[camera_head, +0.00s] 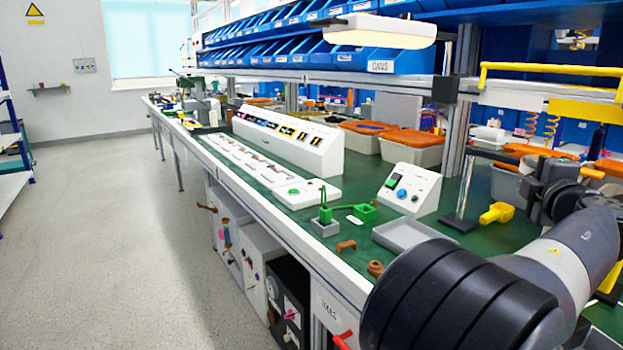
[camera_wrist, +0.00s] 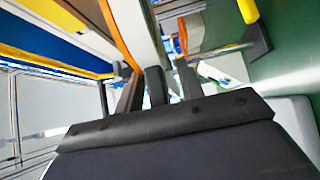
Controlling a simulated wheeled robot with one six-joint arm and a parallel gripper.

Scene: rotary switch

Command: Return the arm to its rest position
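My arm reaches in from the right of the head view. Its dark gripper end (camera_head: 530,172) is above the right part of the green bench, partly hidden by my own arm links. In the wrist view, dark finger parts of my gripper (camera_wrist: 160,85) point up and away from the camera. I cannot tell how far apart the fingertips are, and I see no held thing clearly. A white control box (camera_head: 409,190) with a dark switch, a blue-white round button and a small green display stands on the bench, left of and apart from my gripper.
A grey tray (camera_head: 408,236), brown parts (camera_head: 346,246), green pieces (camera_head: 326,215) and a yellow object (camera_head: 497,213) lie on the bench. Orange-lidded bins (camera_head: 412,143) stand behind. A shelf with blue bins and a yellow rail (camera_head: 550,70) hang above. The floor at left is clear.

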